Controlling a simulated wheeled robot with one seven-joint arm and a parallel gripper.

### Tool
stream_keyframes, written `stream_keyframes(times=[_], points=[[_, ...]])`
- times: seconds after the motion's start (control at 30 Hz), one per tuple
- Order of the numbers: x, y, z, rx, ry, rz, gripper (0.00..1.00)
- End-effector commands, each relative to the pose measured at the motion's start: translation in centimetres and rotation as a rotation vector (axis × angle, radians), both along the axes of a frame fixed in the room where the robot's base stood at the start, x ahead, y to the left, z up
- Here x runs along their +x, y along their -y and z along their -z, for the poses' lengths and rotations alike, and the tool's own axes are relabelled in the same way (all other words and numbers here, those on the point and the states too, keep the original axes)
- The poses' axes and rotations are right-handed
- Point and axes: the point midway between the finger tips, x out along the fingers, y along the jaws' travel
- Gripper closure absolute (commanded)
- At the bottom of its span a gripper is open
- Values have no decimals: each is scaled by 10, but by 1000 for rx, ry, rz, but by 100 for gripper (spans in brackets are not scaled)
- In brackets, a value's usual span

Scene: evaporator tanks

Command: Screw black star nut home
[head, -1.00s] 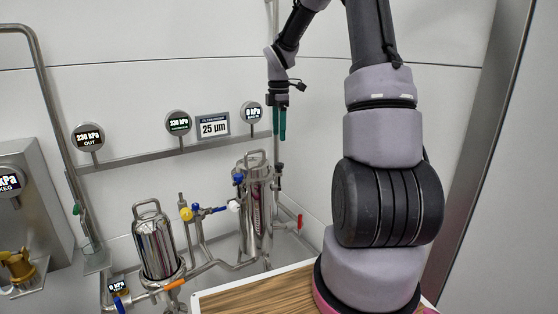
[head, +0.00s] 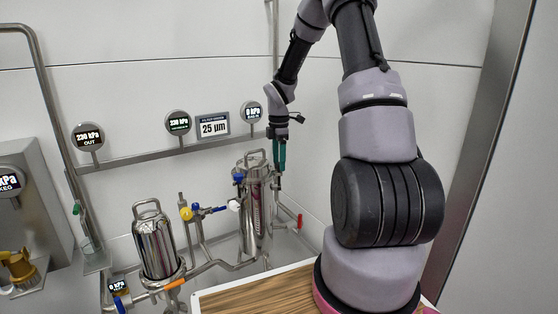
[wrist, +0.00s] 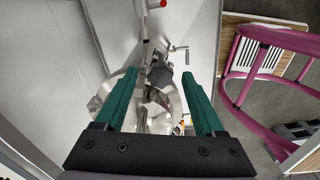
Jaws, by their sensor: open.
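My gripper (head: 279,160) points down beside the top right of the rear steel filter housing (head: 256,212). Its two green fingers are apart. In the wrist view my gripper (wrist: 160,82) is open, with a dark, lobed piece (wrist: 161,74) showing between and beyond the fingertips. This piece looks like the black star nut, and I see no contact with the fingers. It sits by the housing's shiny rounded steel (wrist: 108,92). In the head view the fingers cover the nut's place, so how far it is screwed in cannot be told.
A second, shorter steel housing (head: 156,248) stands at the front left, with pipes and blue and yellow valves (head: 186,213) between. A red-handled valve (head: 299,221) is right of the rear housing. Gauges and a 25 µm sign (head: 213,125) line a wall rail. A magenta tubular frame (wrist: 235,85) shows right.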

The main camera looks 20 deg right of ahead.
Motion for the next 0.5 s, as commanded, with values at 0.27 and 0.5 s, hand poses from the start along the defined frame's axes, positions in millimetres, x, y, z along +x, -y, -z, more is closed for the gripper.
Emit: stream_keyframes(times=[0.27,0.5], points=[[0,0,0,0,0,0,98],[0,0,-1,0,1,11,100]])
